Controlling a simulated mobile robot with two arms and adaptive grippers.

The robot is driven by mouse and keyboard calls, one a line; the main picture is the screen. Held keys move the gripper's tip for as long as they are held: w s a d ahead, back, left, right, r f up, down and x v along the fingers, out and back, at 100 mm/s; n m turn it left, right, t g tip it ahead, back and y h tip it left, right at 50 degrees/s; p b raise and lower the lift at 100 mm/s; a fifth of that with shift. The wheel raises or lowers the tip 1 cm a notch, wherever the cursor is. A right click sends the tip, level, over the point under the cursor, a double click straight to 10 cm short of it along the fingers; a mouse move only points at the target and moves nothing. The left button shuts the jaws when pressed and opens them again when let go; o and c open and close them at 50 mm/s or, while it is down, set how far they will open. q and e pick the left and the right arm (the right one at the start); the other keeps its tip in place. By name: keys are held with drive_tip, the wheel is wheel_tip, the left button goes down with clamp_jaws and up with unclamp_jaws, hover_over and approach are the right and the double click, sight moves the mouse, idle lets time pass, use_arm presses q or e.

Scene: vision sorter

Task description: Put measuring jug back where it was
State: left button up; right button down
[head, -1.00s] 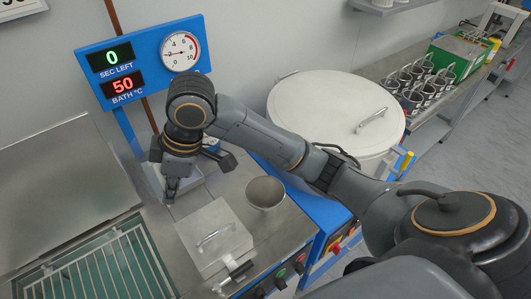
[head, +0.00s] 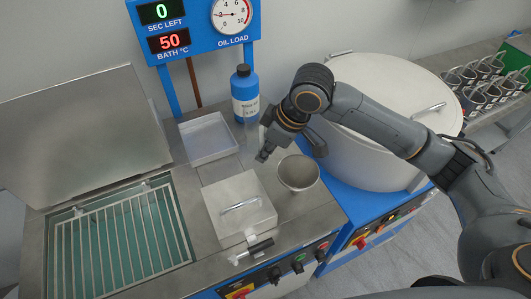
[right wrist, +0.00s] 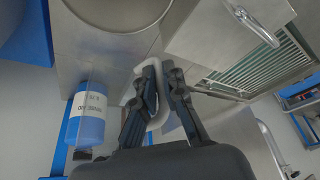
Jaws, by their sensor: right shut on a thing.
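My right gripper (head: 264,154) is low over the steel worktop, between the blue bottle and the round metal cup. In the right wrist view its fingers (right wrist: 161,78) are closed on a pale loop-shaped handle, which I take to be the measuring jug's handle (right wrist: 156,124). The jug's body looks clear and is hard to make out. In the head view a faint translucent patch, probably the jug (head: 254,137), shows left of the gripper. I cannot tell whether the jug touches the worktop. My left gripper is not in view.
A blue bottle (head: 244,94) with a white label stands behind. A shallow tray (head: 207,139) lies to the left. The metal cup (head: 298,173) and a lidded box (head: 238,207) are in front. A big white-lidded drum (head: 391,112) stands right; an open bath (head: 118,245) lies left.

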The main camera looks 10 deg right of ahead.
drive_tip(key=w+f, duration=0.1)
drive_tip(key=w+f+p, duration=0.1)
drive_tip(key=f, duration=0.1)
drive_tip(key=f+p, duration=0.1)
drive_tip(key=f, duration=0.1)
drive_tip(key=shift+w+d+f, duration=0.25)
drive_tip(key=shift+w+d, duration=0.05)
drive_tip(key=shift+w, duration=0.1)
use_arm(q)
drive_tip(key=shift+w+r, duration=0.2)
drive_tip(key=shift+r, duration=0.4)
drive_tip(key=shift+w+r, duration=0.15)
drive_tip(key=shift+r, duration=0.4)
use_arm(e)
drive_tip(key=shift+f, duration=0.5)
drive_tip(key=shift+f, duration=0.1)
drive_tip(key=shift+f, duration=0.1)
drive_tip(key=c, duration=1.4)
unclamp_jaws()
use_arm(q)
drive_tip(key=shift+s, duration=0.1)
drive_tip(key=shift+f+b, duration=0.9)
drive_tip(key=shift+b, duration=0.05)
use_arm(e)
drive_tip(key=v, duration=1.2)
